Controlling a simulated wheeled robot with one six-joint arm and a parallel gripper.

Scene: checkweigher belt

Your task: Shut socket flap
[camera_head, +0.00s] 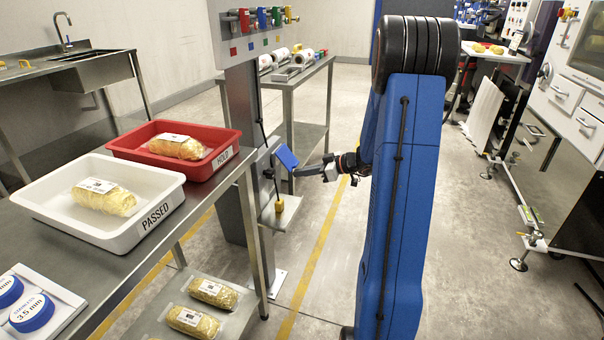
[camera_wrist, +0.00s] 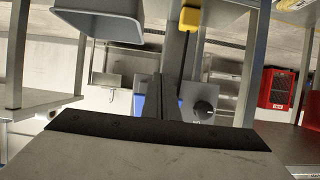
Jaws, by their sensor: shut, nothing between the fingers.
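The blue socket flap (camera_head: 286,158) stands out at a slant from the grey socket box (camera_head: 264,172) on the grey post, so it looks open. My gripper (camera_head: 303,172) is shut and empty, just right of and slightly below the flap; I cannot tell if it touches. In the wrist view, the shut fingers (camera_wrist: 172,92) point at the box, and blue parts, likely the flap (camera_wrist: 139,106), show behind them, mostly hidden. A yellow plug (camera_head: 281,210) rests on a small shelf below the box; yellow also shows in the wrist view (camera_wrist: 190,17).
A steel table at left holds a white PASSED tray (camera_head: 60,222) and a red HOLD tray (camera_head: 200,171). A black knob (camera_wrist: 203,110) is beside the fingers in the wrist view. A black cable hangs by the post.

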